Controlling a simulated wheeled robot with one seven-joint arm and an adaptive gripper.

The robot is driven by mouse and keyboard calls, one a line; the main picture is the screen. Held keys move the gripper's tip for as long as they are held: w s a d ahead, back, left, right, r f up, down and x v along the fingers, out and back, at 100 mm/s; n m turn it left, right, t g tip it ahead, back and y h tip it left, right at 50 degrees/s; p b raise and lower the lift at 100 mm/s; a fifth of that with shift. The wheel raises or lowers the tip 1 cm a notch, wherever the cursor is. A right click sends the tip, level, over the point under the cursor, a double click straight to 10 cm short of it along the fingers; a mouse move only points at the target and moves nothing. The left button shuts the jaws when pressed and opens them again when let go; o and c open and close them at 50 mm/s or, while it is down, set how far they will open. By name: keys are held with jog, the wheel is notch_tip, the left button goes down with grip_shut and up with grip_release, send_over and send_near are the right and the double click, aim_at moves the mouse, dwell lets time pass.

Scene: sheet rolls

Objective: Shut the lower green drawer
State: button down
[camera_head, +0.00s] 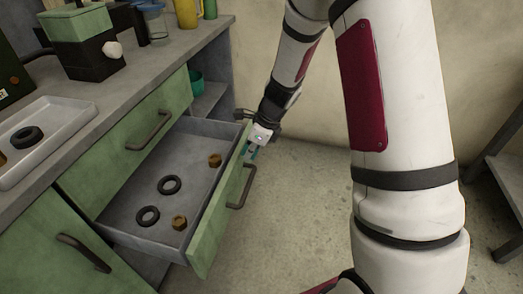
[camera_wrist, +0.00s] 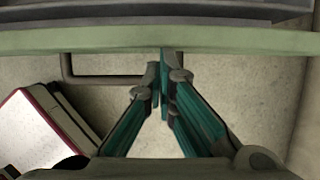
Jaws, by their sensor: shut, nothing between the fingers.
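The lower green drawer (camera_head: 204,231) is pulled out of the cabinet. Inside it lie two black rings (camera_head: 169,184) and two brown nuts (camera_head: 179,223). Its dark handle (camera_head: 241,186) is on the front panel. In the wrist view the drawer's green front edge (camera_wrist: 100,41) runs across the top, with the handle (camera_wrist: 66,66) below it. My gripper (camera_head: 252,154) is at the far end of the drawer front, on its outer side.
The upper green drawer (camera_head: 140,127) is closed above. A grey tray (camera_head: 62,137) holding a black ring stands on the worktop, near a green and black machine (camera_head: 85,45). An open shelf (camera_head: 208,98) is at the cabinet's far end. The floor (camera_head: 285,205) in front is clear.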

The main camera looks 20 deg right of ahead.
jog(key=w+a+p, duration=0.9)
jog(key=w+a, duration=0.4)
jog(key=a, duration=0.4)
jog(key=shift+a, duration=0.4)
